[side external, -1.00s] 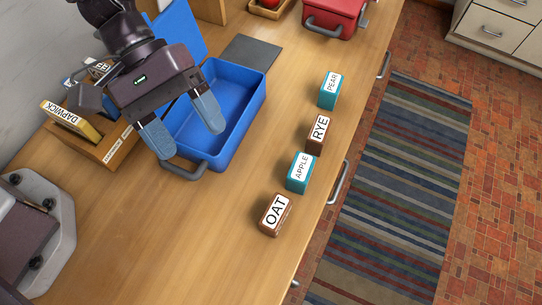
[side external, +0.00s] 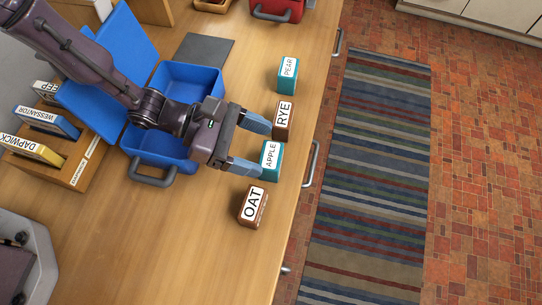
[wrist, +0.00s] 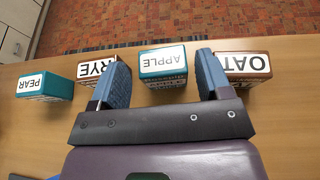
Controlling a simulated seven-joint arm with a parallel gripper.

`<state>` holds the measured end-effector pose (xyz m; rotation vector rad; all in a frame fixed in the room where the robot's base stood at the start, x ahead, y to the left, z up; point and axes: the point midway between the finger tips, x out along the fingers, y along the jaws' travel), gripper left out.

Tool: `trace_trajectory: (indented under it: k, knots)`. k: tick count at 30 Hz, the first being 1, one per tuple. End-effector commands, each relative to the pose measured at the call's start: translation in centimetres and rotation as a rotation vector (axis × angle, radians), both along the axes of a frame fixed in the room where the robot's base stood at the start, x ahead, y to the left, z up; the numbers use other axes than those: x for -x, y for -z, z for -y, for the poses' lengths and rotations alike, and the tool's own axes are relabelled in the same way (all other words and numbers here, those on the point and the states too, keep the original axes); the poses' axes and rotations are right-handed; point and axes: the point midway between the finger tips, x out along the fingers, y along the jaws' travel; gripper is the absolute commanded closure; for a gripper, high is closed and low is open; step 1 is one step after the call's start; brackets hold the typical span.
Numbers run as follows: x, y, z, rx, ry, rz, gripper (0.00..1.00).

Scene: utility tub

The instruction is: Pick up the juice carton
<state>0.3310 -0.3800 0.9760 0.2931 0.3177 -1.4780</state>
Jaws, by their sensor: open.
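Two teal cartons stand on the wooden counter, one labelled APPLE (side external: 271,160) and one labelled PEAR (side external: 288,75). Two brown cartons, RYE (side external: 283,119) and OAT (side external: 253,205), stand in the same row. My gripper (side external: 262,149) is open and empty, its blue fingers pointing at the row. In the wrist view the APPLE carton (wrist: 163,66) lies between the fingertips. The left finger overlaps the RYE carton (wrist: 99,67), and the right finger is close to the OAT carton (wrist: 243,66). Contact cannot be told.
A blue tub (side external: 190,77) with its lid up stands behind my gripper. A wooden rack (side external: 76,172) with labelled boxes is at left. A red box (side external: 277,9) is at the top. The counter's front edge runs close beyond the cartons.

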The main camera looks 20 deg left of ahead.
Motion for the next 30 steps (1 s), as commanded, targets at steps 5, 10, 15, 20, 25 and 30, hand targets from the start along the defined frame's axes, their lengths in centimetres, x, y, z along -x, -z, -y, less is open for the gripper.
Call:
trace_trajectory:
  k: [5,10,15,20,25,30]
  knots:
    - [0.1,1.6,0.9,0.002,0.006,0.002,0.29]
    - [-0.1,2.6,3.5,0.002,0.005,0.004,0.29]
    - [-0.2,3.1,4.6,0.000,0.003,0.002,0.29]
    - [-0.3,3.1,4.7,0.001,0.002,0.002,0.29]
    - [-0.3,3.1,4.6,0.001,0.002,0.002,0.56]
    - [-0.3,3.0,4.6,0.002,0.002,0.003,0.67]
